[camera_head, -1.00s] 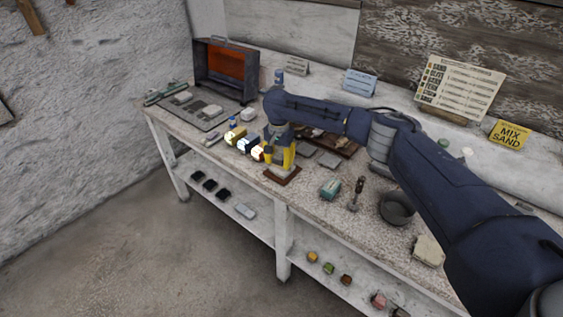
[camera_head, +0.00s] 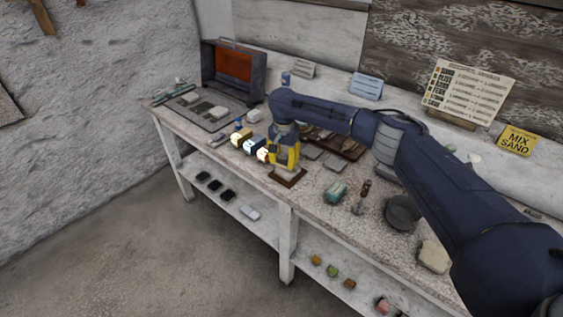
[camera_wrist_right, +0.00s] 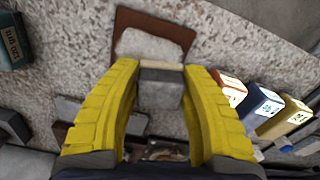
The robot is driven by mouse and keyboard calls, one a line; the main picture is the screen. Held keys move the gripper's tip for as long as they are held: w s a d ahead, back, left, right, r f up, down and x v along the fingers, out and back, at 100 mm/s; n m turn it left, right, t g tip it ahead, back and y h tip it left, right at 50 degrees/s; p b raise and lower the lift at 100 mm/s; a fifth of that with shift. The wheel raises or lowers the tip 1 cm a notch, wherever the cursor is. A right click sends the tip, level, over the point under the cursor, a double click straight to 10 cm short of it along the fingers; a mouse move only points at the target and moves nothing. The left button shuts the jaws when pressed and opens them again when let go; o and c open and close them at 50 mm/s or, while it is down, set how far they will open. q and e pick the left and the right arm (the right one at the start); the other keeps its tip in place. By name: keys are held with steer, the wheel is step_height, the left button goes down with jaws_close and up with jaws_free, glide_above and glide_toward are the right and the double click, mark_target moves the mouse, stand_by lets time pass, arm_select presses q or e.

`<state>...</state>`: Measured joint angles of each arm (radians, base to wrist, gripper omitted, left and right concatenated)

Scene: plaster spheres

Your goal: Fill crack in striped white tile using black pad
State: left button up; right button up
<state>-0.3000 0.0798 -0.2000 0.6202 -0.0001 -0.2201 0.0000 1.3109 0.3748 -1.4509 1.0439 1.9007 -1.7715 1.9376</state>
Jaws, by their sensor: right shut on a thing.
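My right gripper (camera_head: 285,158) has yellow fingers and is over the brown square board (camera_head: 284,181) near the front of the worktable. In the right wrist view the gripper (camera_wrist_right: 162,70) is shut on a grey block (camera_wrist_right: 160,92) with a pale tan strip along its end. Just beyond the fingertips lies the brown board (camera_wrist_right: 185,35) with a whitish slab (camera_wrist_right: 145,44) on it. I cannot make out stripes or a crack on the slab. Three black pads (camera_head: 214,186) lie on the lower shelf. My left gripper is not in view.
Several labelled blocks (camera_head: 250,146) stand left of the gripper; they also show in the wrist view (camera_wrist_right: 262,108). To the right are a teal block (camera_head: 335,192), an upright tool (camera_head: 362,197) and a dark bowl (camera_head: 402,212). A grey box (camera_head: 233,72) stands at the back left.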

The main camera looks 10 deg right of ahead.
mark_target(285, 156)
steer(key=shift+s+d+r, duration=0.1)
steer(key=shift+d+r, duration=0.1)
steer(key=shift+r, duration=0.05)
steer(key=shift+r, duration=0.1)
steer(key=shift+r, duration=1.15)
steer(key=shift+r, duration=1.95)
